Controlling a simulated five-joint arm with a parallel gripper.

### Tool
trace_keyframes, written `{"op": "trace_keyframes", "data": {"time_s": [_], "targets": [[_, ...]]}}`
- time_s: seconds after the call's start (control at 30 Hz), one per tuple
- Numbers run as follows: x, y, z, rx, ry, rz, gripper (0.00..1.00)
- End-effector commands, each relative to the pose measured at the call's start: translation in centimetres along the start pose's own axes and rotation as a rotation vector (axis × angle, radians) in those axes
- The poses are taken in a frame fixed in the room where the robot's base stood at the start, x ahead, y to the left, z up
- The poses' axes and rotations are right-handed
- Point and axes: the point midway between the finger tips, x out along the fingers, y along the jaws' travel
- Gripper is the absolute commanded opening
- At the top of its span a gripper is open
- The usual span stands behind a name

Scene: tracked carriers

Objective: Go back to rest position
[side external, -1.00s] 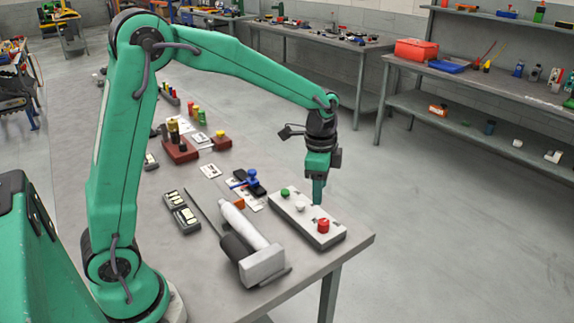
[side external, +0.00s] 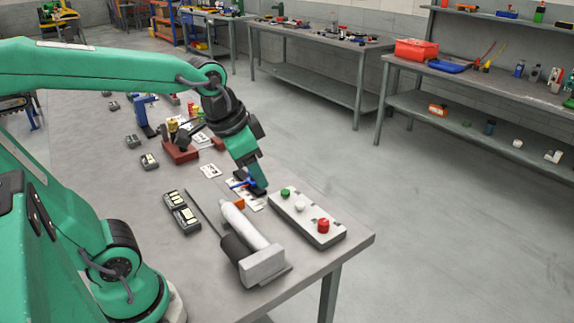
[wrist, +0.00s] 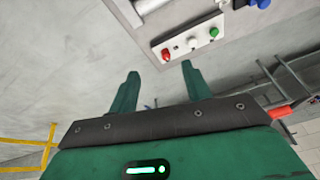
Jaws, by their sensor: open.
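My gripper (side external: 254,178) is above the workbench in the side external view, tilted down and to the right. Its tip overlaps a blue-handled item (side external: 240,184) there, and I cannot tell the gap between them. In the wrist view my two green gripper fingers (wrist: 158,82) are spread apart with nothing between them. The grey button box (side external: 308,222) with green, white and red buttons lies near the bench's right edge. It also shows beyond the fingers in the wrist view (wrist: 206,50).
The grey workbench (side external: 160,225) also holds a grey and black cylindrical device (side external: 262,262), dark switch boxes (side external: 181,211), white cards (side external: 210,171) and a red-brown block (side external: 180,153). Open floor lies right of the bench. Shelved benches stand at the back.

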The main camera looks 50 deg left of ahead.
Motion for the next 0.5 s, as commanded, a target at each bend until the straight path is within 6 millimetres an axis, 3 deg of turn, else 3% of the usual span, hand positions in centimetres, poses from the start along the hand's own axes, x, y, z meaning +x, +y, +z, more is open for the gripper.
{"op": "trace_keyframes", "data": {"time_s": [0.2, 0.5], "targets": [[-1.3, 0.5, 3.1, -0.136, 0.071, -0.015, 0.49], [-1.7, 0.9, 5.3, -0.239, 0.119, -0.02, 0.49]]}}
